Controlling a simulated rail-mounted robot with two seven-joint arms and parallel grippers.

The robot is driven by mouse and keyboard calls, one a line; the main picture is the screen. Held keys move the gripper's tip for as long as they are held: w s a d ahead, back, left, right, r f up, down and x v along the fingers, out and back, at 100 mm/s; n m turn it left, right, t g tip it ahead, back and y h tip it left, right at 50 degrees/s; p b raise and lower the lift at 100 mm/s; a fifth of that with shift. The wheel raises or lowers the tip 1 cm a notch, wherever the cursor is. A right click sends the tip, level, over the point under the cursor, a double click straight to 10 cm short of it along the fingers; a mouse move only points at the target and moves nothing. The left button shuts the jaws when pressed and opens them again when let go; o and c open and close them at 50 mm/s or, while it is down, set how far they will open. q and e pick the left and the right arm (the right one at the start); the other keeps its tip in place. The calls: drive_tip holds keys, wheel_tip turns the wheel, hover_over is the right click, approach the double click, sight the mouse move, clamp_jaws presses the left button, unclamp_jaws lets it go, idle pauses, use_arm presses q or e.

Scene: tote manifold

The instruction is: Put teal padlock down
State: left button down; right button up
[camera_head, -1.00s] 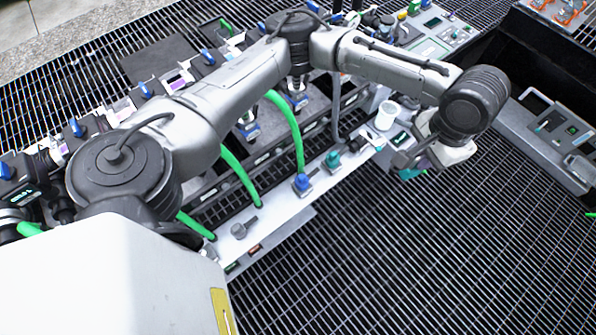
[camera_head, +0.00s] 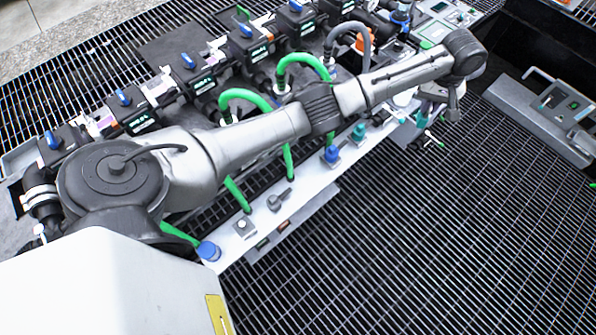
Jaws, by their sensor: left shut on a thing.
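My left gripper (camera_head: 428,113) hangs at the end of my outstretched arm, at the right end of the white shelf strip. It is shut on a small teal object, taken to be the teal padlock (camera_head: 421,119), which is partly hidden by the fingers. Small green and reddish bits show just below it, too small to tell apart. I cannot tell whether the padlock touches the shelf strip. My right gripper is not in view.
The white shelf strip (camera_head: 262,222) carries a teal fitting (camera_head: 359,132), a blue fitting (camera_head: 331,154) and a blue cap (camera_head: 208,251). Green hoses (camera_head: 245,99) loop by the manifold's valves. A grey case (camera_head: 520,108) lies at the right. Open floor grating (camera_head: 440,240) fills the lower right.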

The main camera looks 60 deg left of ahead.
use_arm(q)
drive_tip(key=s+a+f+n, duration=0.25)
drive_tip(key=a+f, duration=0.35)
drive_tip(key=f, duration=0.4)
drive_tip(key=n+b, duration=0.4)
drive_tip(key=b, duration=0.2)
hover_over(303, 179)
drive_tip(key=shift+f, duration=16.75)
drive_tip(key=shift+f, duration=0.15)
